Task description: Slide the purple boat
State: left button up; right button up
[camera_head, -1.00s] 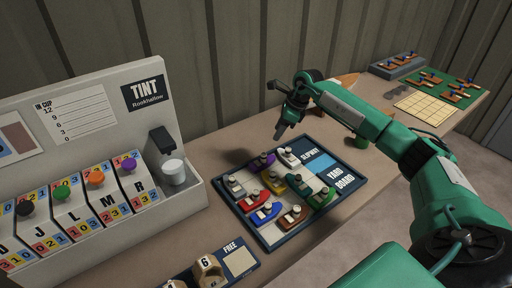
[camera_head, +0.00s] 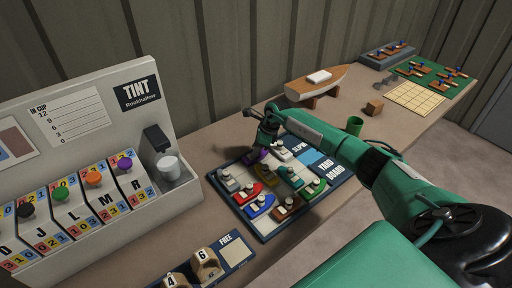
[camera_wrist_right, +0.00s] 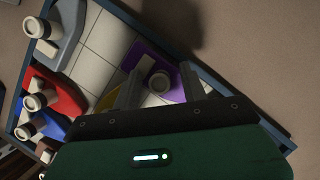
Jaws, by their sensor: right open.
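The purple boat (camera_head: 250,158) sits at the back edge of the yard board (camera_head: 240,213), partly hidden by my right gripper in the head view. It also shows in the right wrist view (camera_wrist_right: 146,56), with a pale round funnel on its deck. My right gripper (camera_head: 261,150) is low over it. In the right wrist view the gripper's two fingers (camera_wrist_right: 162,84) are apart, one on each side of the funnel. I cannot tell whether they touch it. My left gripper is in neither view.
In the wrist view, bare squares lie between the grey boat (camera_wrist_right: 66,35) and the purple one. The tint machine (camera_head: 95,110) stands left.

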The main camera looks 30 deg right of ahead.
jog(key=shift+c, duration=0.3)
grip_shut()
jog(key=a, duration=0.6)
jog(key=shift+s+a+b, duration=0.15)
jog(key=shift+s+b, duration=0.15)
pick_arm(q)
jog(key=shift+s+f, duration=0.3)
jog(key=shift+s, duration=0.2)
pick_arm(e)
jog(key=shift+o, duration=0.3)
grip_release()
